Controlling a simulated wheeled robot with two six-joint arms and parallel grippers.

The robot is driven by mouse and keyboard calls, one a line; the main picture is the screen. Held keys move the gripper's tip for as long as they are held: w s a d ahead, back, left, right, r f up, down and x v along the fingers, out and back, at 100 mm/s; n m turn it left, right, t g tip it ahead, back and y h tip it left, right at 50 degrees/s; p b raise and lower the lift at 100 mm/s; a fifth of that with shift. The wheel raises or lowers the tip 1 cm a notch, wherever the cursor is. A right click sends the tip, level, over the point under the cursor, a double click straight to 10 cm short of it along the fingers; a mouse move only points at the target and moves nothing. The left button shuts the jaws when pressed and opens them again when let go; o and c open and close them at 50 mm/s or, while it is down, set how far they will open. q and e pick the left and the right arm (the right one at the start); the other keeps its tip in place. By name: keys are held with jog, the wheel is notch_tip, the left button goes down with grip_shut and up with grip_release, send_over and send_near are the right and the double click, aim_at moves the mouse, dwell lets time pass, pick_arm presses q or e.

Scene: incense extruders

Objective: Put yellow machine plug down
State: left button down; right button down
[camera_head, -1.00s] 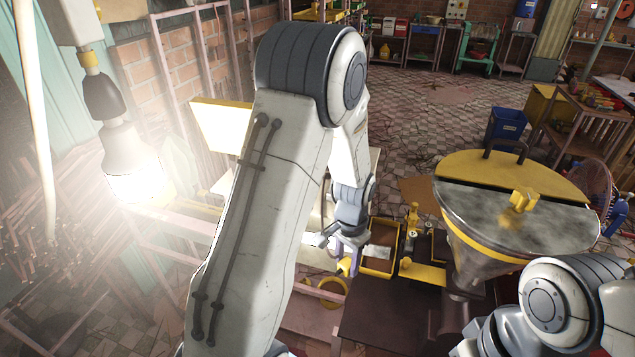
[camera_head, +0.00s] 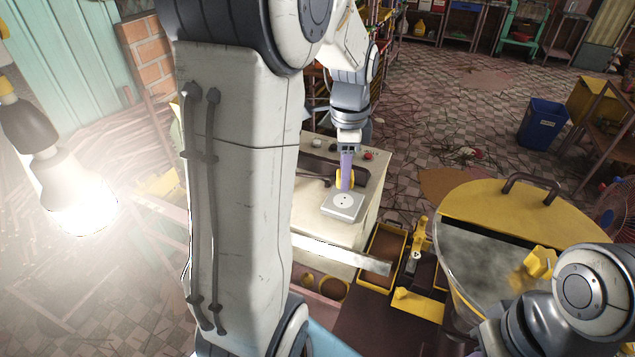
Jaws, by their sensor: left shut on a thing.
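My left gripper (camera_head: 346,172) is shut on the yellow machine plug (camera_head: 339,182), which shows as a small yellow piece at the purple fingers. The gripper points down above a pale square socket plate (camera_head: 343,205) on top of a cream machine box (camera_head: 310,215). The plug is close over the plate; I cannot tell whether it touches. My right arm shows at the lower right, but its fingers are out of view.
A metal hopper with a yellow lid (camera_head: 485,212) stands at the right. Yellow-rimmed trays (camera_head: 386,243) lie in front of the box. A glowing bulb (camera_head: 75,195) hangs at the left. A blue bin (camera_head: 542,122) stands on the floor behind.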

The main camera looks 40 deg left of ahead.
pick_arm(q)
jog(key=p, duration=0.4)
send_over(311, 196)
notch_tip(311, 196, down, 6)
jog(key=shift+a+f, duration=0.1)
jog(key=shift+f, duration=0.05)
notch_tip(311, 196, down, 4)
jog(key=shift+r+p, duration=0.1)
jog(key=shift+p, duration=0.6)
jog(key=shift+f, duration=0.2)
jog(key=shift+f, duration=0.1)
jog(key=shift+f+b, duration=0.5)
jog(key=shift+c, duration=2.1)
grip_release()
